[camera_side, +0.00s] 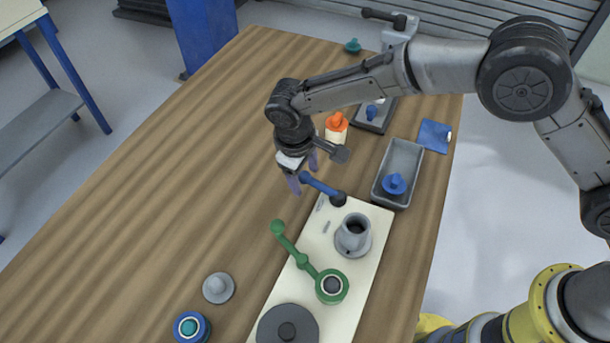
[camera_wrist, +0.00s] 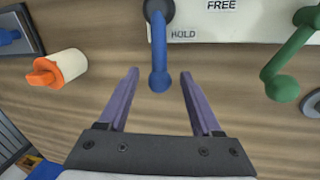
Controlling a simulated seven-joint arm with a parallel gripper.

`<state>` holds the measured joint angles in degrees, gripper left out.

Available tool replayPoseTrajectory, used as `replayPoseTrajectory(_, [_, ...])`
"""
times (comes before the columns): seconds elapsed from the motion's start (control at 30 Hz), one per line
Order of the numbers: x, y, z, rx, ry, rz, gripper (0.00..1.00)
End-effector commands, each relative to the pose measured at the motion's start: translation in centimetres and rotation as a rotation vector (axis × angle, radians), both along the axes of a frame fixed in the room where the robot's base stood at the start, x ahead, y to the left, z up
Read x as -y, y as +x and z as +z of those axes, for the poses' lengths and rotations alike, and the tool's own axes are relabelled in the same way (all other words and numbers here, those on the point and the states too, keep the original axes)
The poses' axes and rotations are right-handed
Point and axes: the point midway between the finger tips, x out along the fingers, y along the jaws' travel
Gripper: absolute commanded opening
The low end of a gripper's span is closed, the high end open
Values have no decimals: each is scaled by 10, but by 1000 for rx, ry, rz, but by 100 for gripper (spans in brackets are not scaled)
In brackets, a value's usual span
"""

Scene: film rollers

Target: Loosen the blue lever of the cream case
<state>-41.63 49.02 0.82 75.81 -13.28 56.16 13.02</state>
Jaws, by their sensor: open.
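The cream case (camera_side: 316,262) lies flat on the wooden table. Its blue lever (camera_side: 318,184) is at the far end and points out past the case's left edge, with a dark pivot on the case. In the wrist view the blue lever (camera_wrist: 159,50) reaches down from the case (camera_wrist: 205,27) near the word HOLD, with FREE printed to its right. My gripper (camera_side: 304,183) is open by the lever's free end. In the wrist view the ball end lies between the two purple fingertips (camera_wrist: 159,75), with a gap on both sides. I cannot tell whether the fingers are at the lever's height.
A green lever (camera_side: 296,252), a grey hub (camera_side: 353,234) and a dark disc (camera_side: 287,325) are on the case. An orange-capped roller (camera_side: 336,127) stands behind. A grey tray (camera_side: 402,165) with a blue knob is to the right. The table's left side is clear.

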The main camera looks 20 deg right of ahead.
Motion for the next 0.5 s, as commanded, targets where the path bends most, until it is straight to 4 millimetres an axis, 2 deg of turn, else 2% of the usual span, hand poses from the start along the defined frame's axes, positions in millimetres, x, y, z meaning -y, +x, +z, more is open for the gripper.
replayPoseTrajectory(0.17, [2, 1, -11, 0, 0, 0, 66])
replayPoseTrajectory(0.43, [2, 1, -12, 0, 0, 0, 66])
replayPoseTrajectory(0.47, [2, 1, -12, 0, 0, 0, 64])
replayPoseTrajectory(0.5, [2, 1, -12, 0, 0, 0, 57])
